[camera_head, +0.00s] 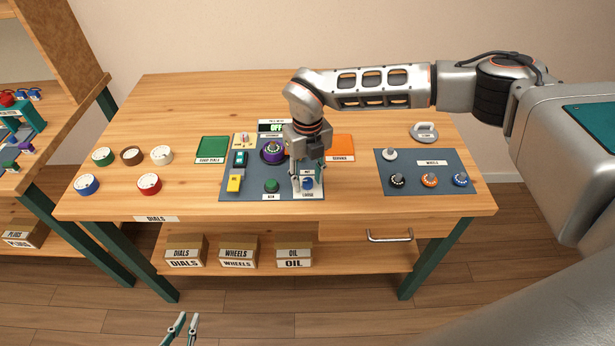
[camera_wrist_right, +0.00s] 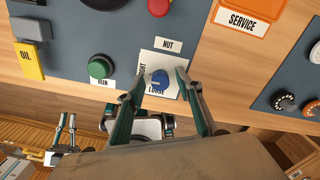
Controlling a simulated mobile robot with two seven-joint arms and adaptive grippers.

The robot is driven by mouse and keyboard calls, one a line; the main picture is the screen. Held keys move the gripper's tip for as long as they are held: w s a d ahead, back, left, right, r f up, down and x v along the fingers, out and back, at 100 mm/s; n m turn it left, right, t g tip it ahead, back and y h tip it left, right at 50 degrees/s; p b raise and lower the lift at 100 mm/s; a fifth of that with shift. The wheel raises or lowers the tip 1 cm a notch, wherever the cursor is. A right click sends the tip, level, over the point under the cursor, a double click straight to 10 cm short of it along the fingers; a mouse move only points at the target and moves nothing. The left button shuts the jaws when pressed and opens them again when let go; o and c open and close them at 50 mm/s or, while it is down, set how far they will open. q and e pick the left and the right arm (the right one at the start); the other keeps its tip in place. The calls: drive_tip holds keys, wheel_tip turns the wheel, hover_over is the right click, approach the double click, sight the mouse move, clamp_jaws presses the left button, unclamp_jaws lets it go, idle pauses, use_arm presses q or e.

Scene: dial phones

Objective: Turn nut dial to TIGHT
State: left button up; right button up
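The nut dial is a small blue knob (camera_wrist_right: 160,80) on a white plate (camera_wrist_right: 158,66) labelled NUT in the right wrist view, with TIGHT and LOOSE lettering partly hidden by a finger. In the head view the blue dial (camera_head: 308,184) shows beside the fingers. My right gripper (camera_wrist_right: 155,84) is open, its two fingers on either side of the dial with visible gaps. In the head view the right gripper (camera_head: 306,190) points down at the panel's right part. My left gripper (camera_head: 180,330) is open and empty at the bottom, away from the table.
Loose dials (camera_head: 149,183) lie left.

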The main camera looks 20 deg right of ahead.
sight(308, 180)
wheel_tip(308, 180, up, 12)
idle(0.6)
